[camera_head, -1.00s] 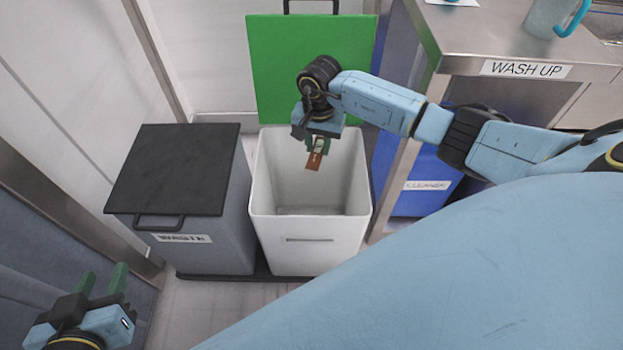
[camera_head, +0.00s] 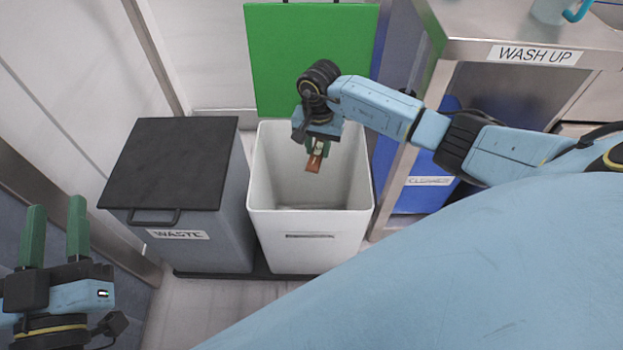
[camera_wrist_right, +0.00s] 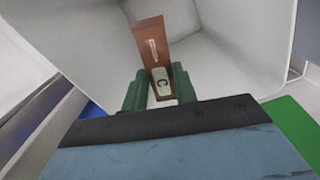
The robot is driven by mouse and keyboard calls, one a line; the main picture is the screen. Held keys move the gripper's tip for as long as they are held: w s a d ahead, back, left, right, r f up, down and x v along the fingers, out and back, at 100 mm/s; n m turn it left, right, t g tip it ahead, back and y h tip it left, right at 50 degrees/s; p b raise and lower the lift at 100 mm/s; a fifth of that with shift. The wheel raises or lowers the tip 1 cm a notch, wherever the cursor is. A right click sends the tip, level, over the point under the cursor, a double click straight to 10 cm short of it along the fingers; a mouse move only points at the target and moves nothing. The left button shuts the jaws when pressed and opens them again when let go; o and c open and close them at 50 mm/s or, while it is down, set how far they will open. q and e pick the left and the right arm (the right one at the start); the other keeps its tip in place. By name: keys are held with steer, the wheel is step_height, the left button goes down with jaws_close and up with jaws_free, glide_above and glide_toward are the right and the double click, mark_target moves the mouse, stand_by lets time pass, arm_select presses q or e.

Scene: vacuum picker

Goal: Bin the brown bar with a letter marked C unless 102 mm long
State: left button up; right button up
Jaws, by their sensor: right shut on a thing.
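A brown bar (camera_wrist_right: 152,38) hangs from my right gripper, with a pale tag marked with a dark C (camera_wrist_right: 162,84) between the green fingers. My right gripper (camera_head: 317,150) is shut on the bar (camera_head: 314,164) and points down inside the mouth of the open white bin (camera_head: 309,240). The bin's pale inner walls surround the bar in the right wrist view. The bar's length cannot be read. My left gripper (camera_head: 54,240) is at the lower left, fingers up and apart, empty.
A grey bin (camera_head: 170,165) with a closed dark lid and a WASTE label stands left of the white bin. A green lid (camera_head: 310,60) stands upright behind the white bin. A steel WASH UP bench (camera_head: 500,25) and a blue bin (camera_head: 425,185) are to the right.

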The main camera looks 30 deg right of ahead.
steer(key=o, duration=1.1)
steer(key=shift+r, duration=0.15)
step_height(320, 180, up, 3)
steer(key=shift+p, duration=0.75)
step_height(320, 180, up, 4)
steer(key=shift+f+p, duration=0.1)
steer(key=shift+p, duration=0.65)
arm_select(q)
steer(key=s+a+f+g+y, duration=0.3)
steer(key=f+g, duration=0.5)
steer(key=f, duration=0.3)
steer(key=shift+f, duration=0.4)
arm_select(e)
steer(key=shift+r, duration=0.25)
arm_select(q)
steer(key=shift+a, duration=0.1)
arm_select(e)
steer(key=shift+s, duration=0.1)
